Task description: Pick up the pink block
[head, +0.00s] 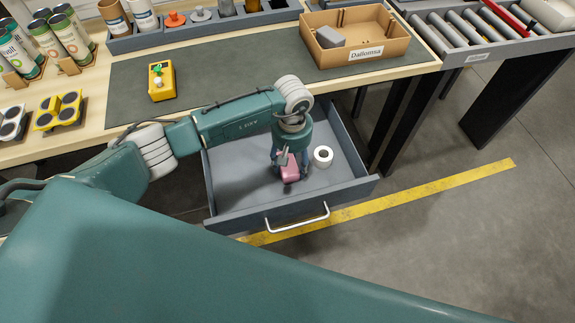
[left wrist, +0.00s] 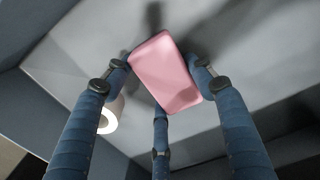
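The pink block (head: 290,172) is inside the open grey drawer (head: 236,194), below my left gripper (head: 290,168). In the left wrist view the pink block (left wrist: 166,74) sits between the blue fingers of my left gripper (left wrist: 158,70). The fingertips meet its left and right edges, and a third finger is under its lower end. The gripper looks shut on the block. Whether the block touches the drawer floor is hard to tell. My right gripper is not in view.
A white roll (head: 323,156) lies in the drawer just right of the block; the drawer walls and front handle (head: 298,222) surround the hand. On the table above are a yellow button box (head: 161,82) and a cardboard box (head: 393,49) holding a grey block (head: 329,37).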

